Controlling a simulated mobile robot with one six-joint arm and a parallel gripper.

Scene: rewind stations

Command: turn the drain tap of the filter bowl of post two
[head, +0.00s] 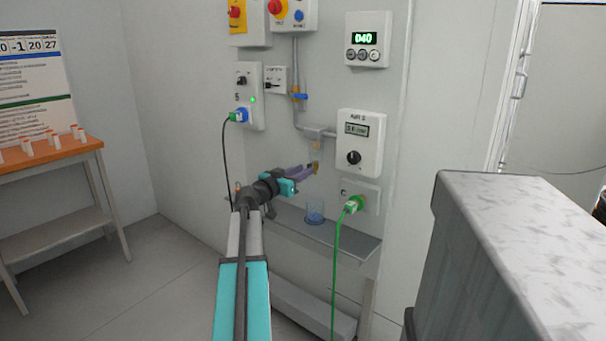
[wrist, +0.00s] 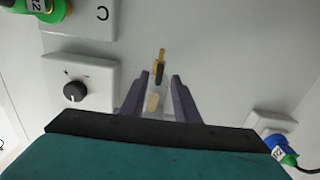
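The filter bowl (head: 316,147) hangs under the grey pipe on the wall in the head view. A small brass-coloured drain tap (head: 316,168) shows below it. My gripper (head: 309,170) reaches in from the left, with its purple fingertips close to the tap. In the wrist view my gripper (wrist: 164,82) has its two fingers apart. A black-and-yellow part, seemingly the tap (wrist: 160,70), stands just beyond and between the fingertips. A beige piece (wrist: 153,102) shows between the fingers. I cannot tell whether either finger touches the tap.
A clear bluish cup (head: 315,212) stands on the grey shelf (head: 345,243) below. A green plug and cable (head: 352,205) hang to the right of the tap, under a dial box (head: 360,143). A blue plug (head: 238,115) is at left. A grey cabinet (head: 530,230) fills the right foreground.

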